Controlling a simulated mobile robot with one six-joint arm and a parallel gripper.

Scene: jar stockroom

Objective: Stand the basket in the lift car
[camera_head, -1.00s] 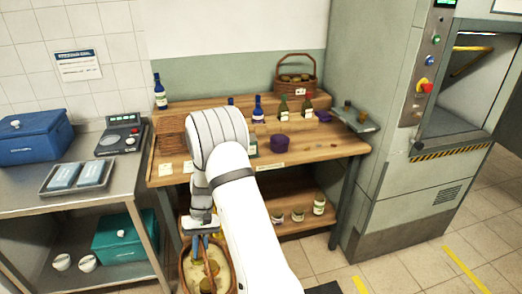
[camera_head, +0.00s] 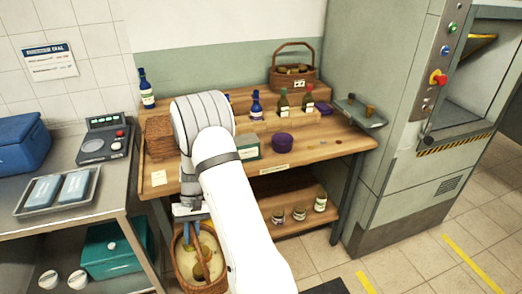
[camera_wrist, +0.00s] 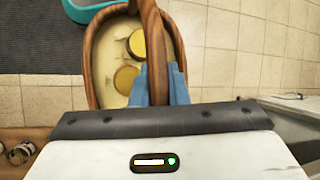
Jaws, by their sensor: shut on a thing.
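A wicker basket (camera_head: 202,268) with a pale lining and lidded jars inside hangs low in front of the wooden bench. My gripper (camera_head: 187,222) is shut on its handle. In the wrist view the blue fingers of my gripper (camera_wrist: 158,84) close around the brown handle of the basket (camera_wrist: 92,62), and jars with yellow-brown lids show inside. My arm hides part of the basket's right side in the head view. The lift car (camera_head: 468,100) is an open bay in the grey-green cabinet at the right, with a striped yellow-black sill (camera_head: 465,144). The car is partly cut off by the frame.
A second basket (camera_head: 291,77) stands at the back of the wooden bench (camera_head: 310,152), among bottles and a purple bowl (camera_head: 283,142). A small shelf (camera_head: 360,114) juts beside the cabinet. A steel table (camera_head: 62,203) stands left. Tiled floor (camera_head: 405,255) is clear in front of the cabinet.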

